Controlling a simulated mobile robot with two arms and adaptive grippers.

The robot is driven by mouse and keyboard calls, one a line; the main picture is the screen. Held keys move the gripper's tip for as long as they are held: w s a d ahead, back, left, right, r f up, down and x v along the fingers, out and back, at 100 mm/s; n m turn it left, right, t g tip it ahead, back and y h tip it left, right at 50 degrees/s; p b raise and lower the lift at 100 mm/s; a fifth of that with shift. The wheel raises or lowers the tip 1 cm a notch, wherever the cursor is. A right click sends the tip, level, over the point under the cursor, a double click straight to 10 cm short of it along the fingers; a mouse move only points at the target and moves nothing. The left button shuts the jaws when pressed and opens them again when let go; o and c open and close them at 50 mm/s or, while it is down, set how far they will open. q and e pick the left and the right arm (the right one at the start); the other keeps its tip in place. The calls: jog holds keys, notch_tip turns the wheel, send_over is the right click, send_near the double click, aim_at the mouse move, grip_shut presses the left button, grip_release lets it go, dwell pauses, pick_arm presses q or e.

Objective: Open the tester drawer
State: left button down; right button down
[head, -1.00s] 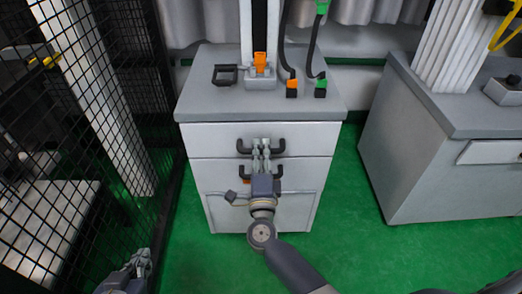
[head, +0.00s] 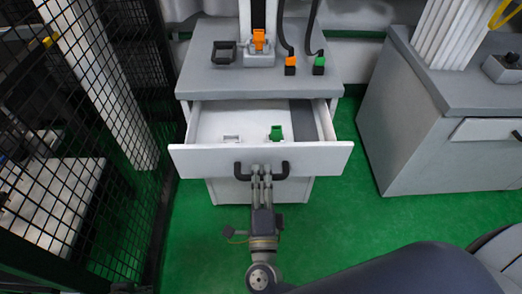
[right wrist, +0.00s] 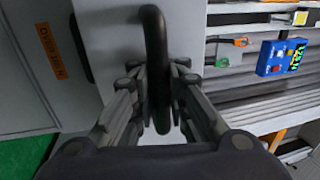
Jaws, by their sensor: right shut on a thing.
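The tester drawer (head: 205,161) is the top drawer of the grey-topped cabinet. It stands pulled out towards me with its inside showing. Its dark handle (head: 284,173) is on the front panel. My right gripper (head: 261,172) is shut on this handle. In the right wrist view the handle (right wrist: 154,35) runs upright between the fingers of my right gripper (right wrist: 159,92). A green item (head: 276,132) and a small pale item (head: 231,138) lie in the drawer. My left gripper does not show clearly in the head view now.
The cabinet top (head: 200,85) carries a dark tray-like frame (head: 224,51), an orange clip and two cabled connectors. A black mesh fence (head: 100,130) stands at left, another cabinet (head: 420,130) at right. Green floor is clear between the cabinets. The right wrist view shows a blue device (right wrist: 281,57).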

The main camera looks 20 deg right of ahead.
jog(key=shift+r+v, duration=0.15)
jog(key=shift+v, duration=0.95)
jog(key=shift+r+v, duration=0.1)
jog(key=shift+v, duration=1.05)
jog(key=c, duration=1.6)
grip_release()
jog(key=shift+r, duration=0.1)
jog(key=v, duration=1.2)
